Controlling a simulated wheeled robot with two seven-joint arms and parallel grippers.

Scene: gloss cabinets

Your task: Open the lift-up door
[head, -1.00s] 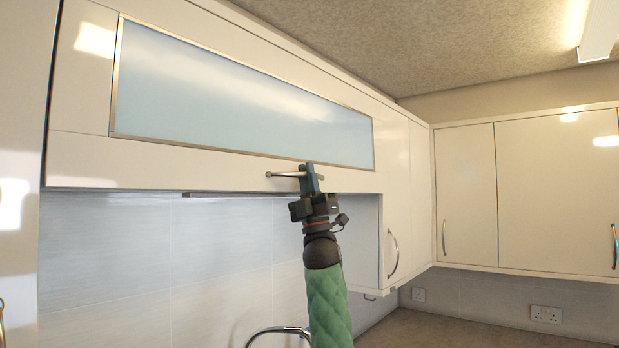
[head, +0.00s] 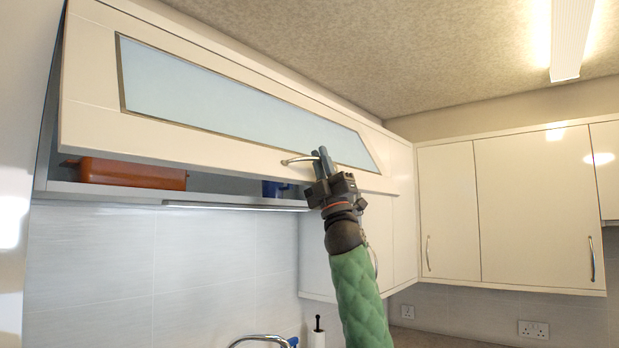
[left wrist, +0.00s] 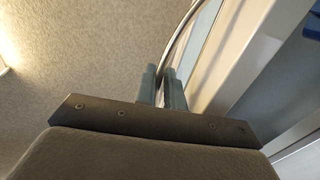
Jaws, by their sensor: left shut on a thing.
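The lift-up door (head: 90,117) is a cream gloss panel with a long frosted glass pane (head: 230,105). It is tilted outward at its lower edge, partly open, with a gap below it. Its metal bar handle (head: 296,160) is near the lower edge, right of the middle. My left gripper (head: 322,160) is shut on the handle. In the left wrist view, the fingers (left wrist: 162,82) close around the curved handle (left wrist: 178,42); the door edge is to their right. My right gripper is not in view.
Inside the cabinet are an orange-brown dish (head: 132,173) and a blue object (head: 272,189), partly hidden. Closed cream cabinets (head: 530,205) stand on the right. A tap (head: 262,340) and a dark-topped holder (head: 317,332) are below. The ceiling is above the door.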

